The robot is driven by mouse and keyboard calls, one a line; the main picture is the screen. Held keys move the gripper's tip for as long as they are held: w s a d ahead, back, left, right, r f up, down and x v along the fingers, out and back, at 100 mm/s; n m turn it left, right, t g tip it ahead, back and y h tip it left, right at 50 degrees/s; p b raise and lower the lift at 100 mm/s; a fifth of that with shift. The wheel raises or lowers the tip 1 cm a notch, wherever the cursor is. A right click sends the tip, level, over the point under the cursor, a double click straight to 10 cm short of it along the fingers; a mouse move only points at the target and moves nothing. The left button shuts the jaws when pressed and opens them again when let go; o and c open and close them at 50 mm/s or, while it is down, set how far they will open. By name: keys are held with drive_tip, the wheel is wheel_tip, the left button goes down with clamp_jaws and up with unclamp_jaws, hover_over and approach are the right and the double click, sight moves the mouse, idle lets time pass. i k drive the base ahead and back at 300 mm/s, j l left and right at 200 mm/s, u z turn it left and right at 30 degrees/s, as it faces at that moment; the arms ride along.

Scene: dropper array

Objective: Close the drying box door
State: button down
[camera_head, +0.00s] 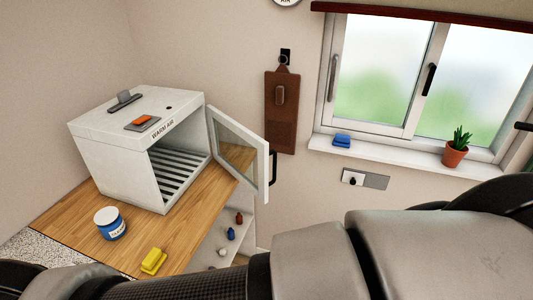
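The drying box (112,139) is a white cabinet marked "WARM AIR" on the wooden counter at the left. Its front is open and shows a slatted rack (178,171) inside. The door (240,150), a white frame with a glass pane, stands swung wide open to the right of the box. A dark handle (272,167) is on the door's outer side. My gripper is not in view. Parts of my own arm fill the lower right and the bottom of the picture.
A blue-and-white jar (110,224) and a yellow block-like item (153,261) stand on the counter (195,218) before the box. Small bottles (231,234) sit on a shelf below. A potted plant (455,153) and a blue item (341,140) rest on the windowsill.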

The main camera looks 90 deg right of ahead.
sight(261, 192)
drive_tip(key=k+l+z, duration=0.25)
drive_tip(key=k+z, duration=0.15)
drive_tip(key=k, duration=0.25)
drive_tip(key=k+l+z, duration=0.85)
drive_tip(key=k+l, duration=0.4)
drive_tip(key=l, duration=0.15)
drive_tip(key=k+l, duration=0.2)
drive_tip(key=l, duration=0.2)
drive_tip(key=i+j+u, duration=0.15)
drive_tip(key=i, duration=1.05)
